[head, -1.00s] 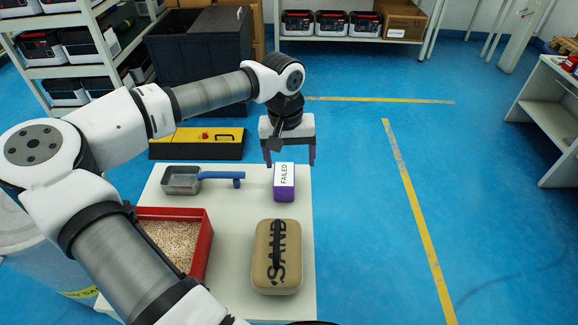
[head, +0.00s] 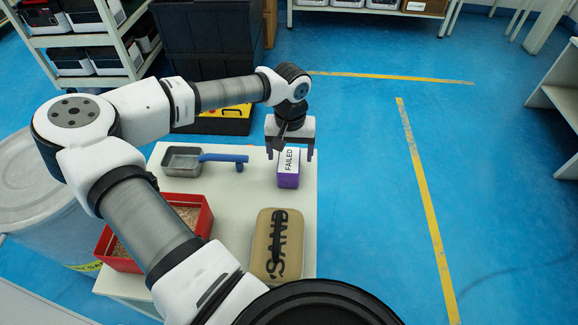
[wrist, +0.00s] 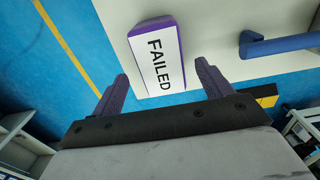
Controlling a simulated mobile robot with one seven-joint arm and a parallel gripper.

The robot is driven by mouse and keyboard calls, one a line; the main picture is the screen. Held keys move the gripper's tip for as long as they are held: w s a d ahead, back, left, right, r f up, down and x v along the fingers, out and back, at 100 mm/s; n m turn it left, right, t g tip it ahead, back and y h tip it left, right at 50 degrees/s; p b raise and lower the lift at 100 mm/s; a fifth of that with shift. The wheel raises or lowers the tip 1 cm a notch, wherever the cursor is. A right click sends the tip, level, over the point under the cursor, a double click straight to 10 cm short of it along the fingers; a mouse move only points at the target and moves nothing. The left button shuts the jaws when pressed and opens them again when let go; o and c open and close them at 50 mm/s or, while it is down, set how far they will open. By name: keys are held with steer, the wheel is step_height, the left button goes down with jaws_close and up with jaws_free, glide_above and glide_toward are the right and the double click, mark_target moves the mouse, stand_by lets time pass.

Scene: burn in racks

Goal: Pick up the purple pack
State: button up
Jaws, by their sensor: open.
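The purple pack (head: 288,180) stands on the pale table (head: 227,222) near its far right corner. Its white label reads FAILED. My gripper (head: 290,155) is open, with its two purple fingers at the pack's upper part in the head view. In the wrist view the pack (wrist: 155,58) lies ahead of and between the fingers (wrist: 163,85), with a gap on both sides. The fingers do not touch it there. How far they reach down beside the pack is hard to tell.
A metal scoop with a blue handle (head: 222,158) lies left of the pack; the handle also shows in the wrist view (wrist: 280,45). Blue floor lies clear to the right.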

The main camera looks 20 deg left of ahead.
mark_target(289, 159)
steer(key=f, duration=0.5)
steer(key=shift+s, duration=0.3)
steer(key=shift+c, duration=0.5)
steer(key=shift+p, duration=0.3)
steer(key=c, duration=1.3)
steer(key=shift+r, duration=0.1)
steer(key=shift+c, duration=0.2)
